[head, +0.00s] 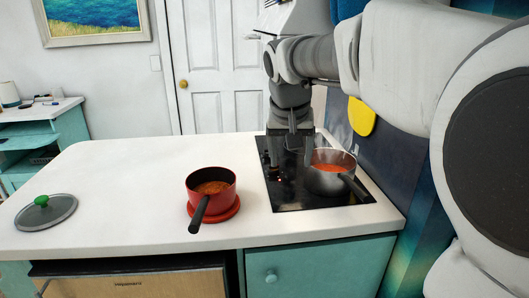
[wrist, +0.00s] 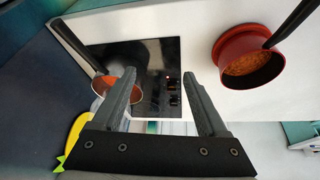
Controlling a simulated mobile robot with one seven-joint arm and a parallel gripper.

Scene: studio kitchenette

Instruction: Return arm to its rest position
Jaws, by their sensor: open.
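My gripper (head: 292,162) is open and empty, pointing down over the black cooktop (head: 290,196). In the wrist view its two fingers (wrist: 162,82) stand apart with only the cooktop and its controls behind them. A grey pan (head: 327,180) with orange-red contents sits on the cooktop just right of the gripper in the head view. In the wrist view the pan (wrist: 104,83) is partly hidden by the left finger. My arm reaches in from the right.
A red pot (head: 211,187) with brownish contents stands on a red trivet (head: 228,213) left of the cooktop, its dark handle toward the front. A glass lid (head: 46,212) with a green knob lies at the counter's left. The white counter (head: 120,185) between is clear.

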